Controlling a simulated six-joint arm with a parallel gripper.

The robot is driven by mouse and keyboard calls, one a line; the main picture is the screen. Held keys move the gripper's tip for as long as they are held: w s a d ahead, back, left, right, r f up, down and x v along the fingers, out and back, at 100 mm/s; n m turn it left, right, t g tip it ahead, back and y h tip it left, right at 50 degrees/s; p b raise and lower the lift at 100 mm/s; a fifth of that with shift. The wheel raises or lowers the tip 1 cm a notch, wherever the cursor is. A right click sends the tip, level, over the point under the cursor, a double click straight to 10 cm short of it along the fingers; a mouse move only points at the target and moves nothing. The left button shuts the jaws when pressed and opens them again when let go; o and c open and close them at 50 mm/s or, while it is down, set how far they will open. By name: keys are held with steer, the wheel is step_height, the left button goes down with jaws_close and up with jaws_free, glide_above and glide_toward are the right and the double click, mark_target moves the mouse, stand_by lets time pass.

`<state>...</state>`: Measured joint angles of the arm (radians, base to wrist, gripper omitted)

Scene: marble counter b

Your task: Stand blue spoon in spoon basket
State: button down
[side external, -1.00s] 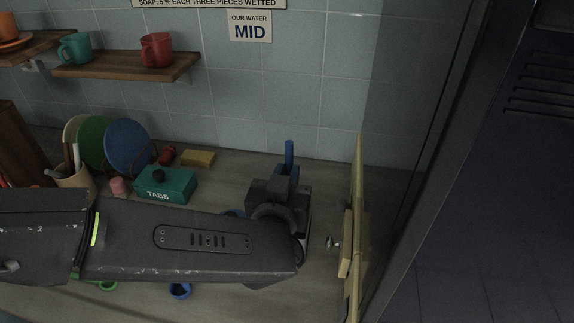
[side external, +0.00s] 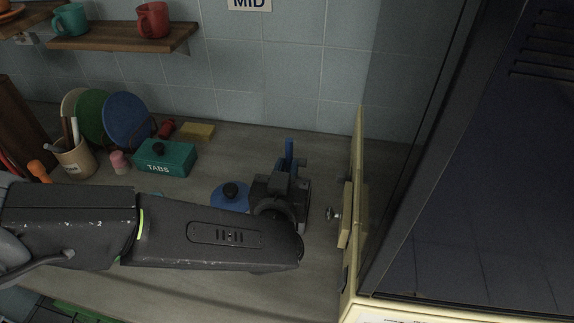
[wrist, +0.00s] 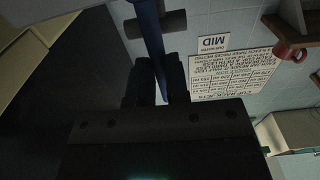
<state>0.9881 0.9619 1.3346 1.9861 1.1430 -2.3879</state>
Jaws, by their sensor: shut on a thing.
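The spoon's lower part is hidden by the gripper. I cannot pick out the spoon basket for sure. A beige crock (side external: 75,162) with several utensils stands at the left, well away from the gripper. A green-edged rack (side external: 75,312) shows partly at the bottom left.
A pale door panel (side external: 357,190) with a metal knob (side external: 332,214) stands just right of the gripper. A blue lid (side external: 230,198) with a black knob lies close to its left. A teal TABS box (side external: 165,158) and upright plates (side external: 127,120) stand further back.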

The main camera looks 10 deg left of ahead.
steer(key=c, duration=1)
jaws_free()
steer(key=shift+c, duration=0.2)
steer(key=shift+s, duration=0.55)
steer(key=s+r, duration=0.4)
steer(key=r, duration=0.3)
steer(key=shift+w, duration=0.1)
